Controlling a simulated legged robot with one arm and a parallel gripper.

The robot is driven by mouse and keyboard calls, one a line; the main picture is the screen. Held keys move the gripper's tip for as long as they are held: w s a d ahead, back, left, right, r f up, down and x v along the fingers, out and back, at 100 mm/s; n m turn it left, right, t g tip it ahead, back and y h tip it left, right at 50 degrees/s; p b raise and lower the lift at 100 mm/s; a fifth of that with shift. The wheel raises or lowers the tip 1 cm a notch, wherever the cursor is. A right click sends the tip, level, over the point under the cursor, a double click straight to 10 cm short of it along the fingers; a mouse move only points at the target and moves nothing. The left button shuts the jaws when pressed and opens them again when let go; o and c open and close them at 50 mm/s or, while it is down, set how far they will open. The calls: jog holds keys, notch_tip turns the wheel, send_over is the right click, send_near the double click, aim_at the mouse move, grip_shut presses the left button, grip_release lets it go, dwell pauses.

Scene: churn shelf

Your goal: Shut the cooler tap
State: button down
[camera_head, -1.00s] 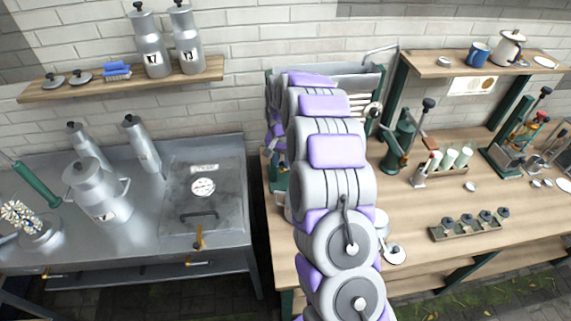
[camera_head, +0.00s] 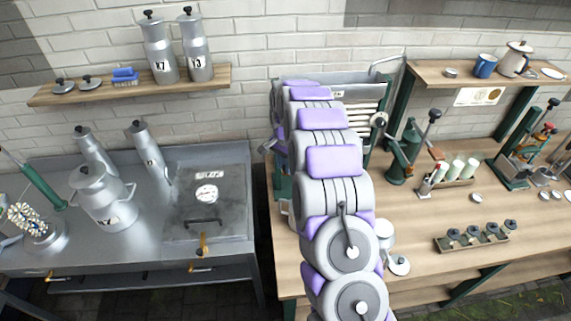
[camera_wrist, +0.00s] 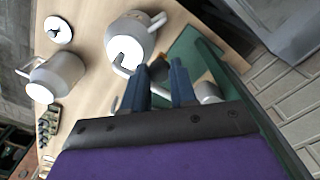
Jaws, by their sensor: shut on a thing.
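The cooler (camera_head: 345,84) is a grey steel trough over pale horizontal tubes in a green frame. It stands at the back left of the wooden bench, partly hidden by my arm. In the head view my gripper is hidden behind my arm. In the wrist view my gripper (camera_wrist: 168,76) has its two blue-grey fingers close together beside a green panel (camera_wrist: 190,52). They are shut on a small part, apparently the cooler tap, which is mostly hidden between and behind the fingers. Its handle position cannot be told.
In the wrist view a white-and-grey jug (camera_wrist: 128,40) stands just beyond the fingers, with another jug (camera_wrist: 58,75) to the left. The wooden bench (camera_head: 410,225) holds a tray of dark-knobbed pieces (camera_head: 475,236). A steel counter (camera_head: 140,235) stands left of a gap.

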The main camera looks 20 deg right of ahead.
jog(key=shift+w+r, duration=0.1)
jog(key=c, duration=0.9)
grip_release()
jog(key=shift+a, duration=0.1)
jog(key=shift+r, duration=8.6)
